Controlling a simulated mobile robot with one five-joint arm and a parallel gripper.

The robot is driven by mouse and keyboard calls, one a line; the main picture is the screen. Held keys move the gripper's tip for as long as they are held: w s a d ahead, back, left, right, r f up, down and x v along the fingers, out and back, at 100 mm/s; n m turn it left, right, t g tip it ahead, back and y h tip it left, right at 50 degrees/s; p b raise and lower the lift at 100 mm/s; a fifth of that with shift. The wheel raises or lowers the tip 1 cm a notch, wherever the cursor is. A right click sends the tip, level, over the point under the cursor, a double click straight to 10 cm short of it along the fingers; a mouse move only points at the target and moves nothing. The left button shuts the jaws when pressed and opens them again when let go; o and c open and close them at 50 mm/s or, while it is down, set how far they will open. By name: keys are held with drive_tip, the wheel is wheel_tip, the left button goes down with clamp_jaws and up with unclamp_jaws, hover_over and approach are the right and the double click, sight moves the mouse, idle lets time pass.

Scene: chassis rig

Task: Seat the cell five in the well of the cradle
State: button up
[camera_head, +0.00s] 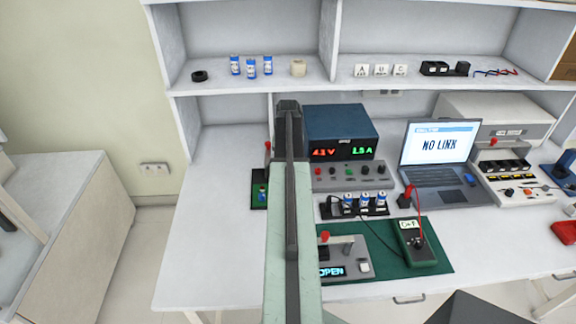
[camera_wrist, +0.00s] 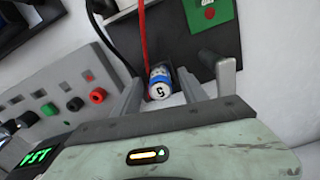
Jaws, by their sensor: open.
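The cell five (camera_wrist: 160,84), a small blue cylinder with a white end marked 5, shows between the fingers of my gripper (camera_wrist: 182,86) in the wrist view. The fingers stand apart, the right one clear of it; I cannot tell whether the left one touches it. In the head view my arm reaches over the bench and hides the gripper tips. A small blue cell (camera_head: 262,193) shows just left of the arm, on a dark green base. I cannot make out with certainty which thing is the cradle, or its well.
Beside the arm are a power supply (camera_head: 342,133), a knobbed panel (camera_head: 347,177) and a black rack (camera_head: 329,211) with three cells. A device reading OPEN (camera_head: 345,262) sits on a green mat (camera_head: 437,262). The bench (camera_head: 205,240) is clear at left.

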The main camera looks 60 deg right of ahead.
wheel_tip(320, 180, up, 12)
drive_tip(key=p, duration=1.2)
drive_tip(key=shift+r, duration=0.2)
drive_tip(key=shift+f, duration=0.1)
drive_tip(key=w+a+n, duration=0.3)
drive_tip(key=w+a, duration=0.5)
drive_tip(key=a, duration=0.5)
drive_tip(key=w+a+n, duration=0.3)
drive_tip(key=w+a, duration=0.4)
drive_tip(key=a, duration=0.7)
drive_tip(key=a+n, duration=0.6)
drive_tip(key=a, duration=2.5)
drive_tip(key=shift+w+a+n, duration=0.3)
drive_tip(key=shift+w, duration=0.05)
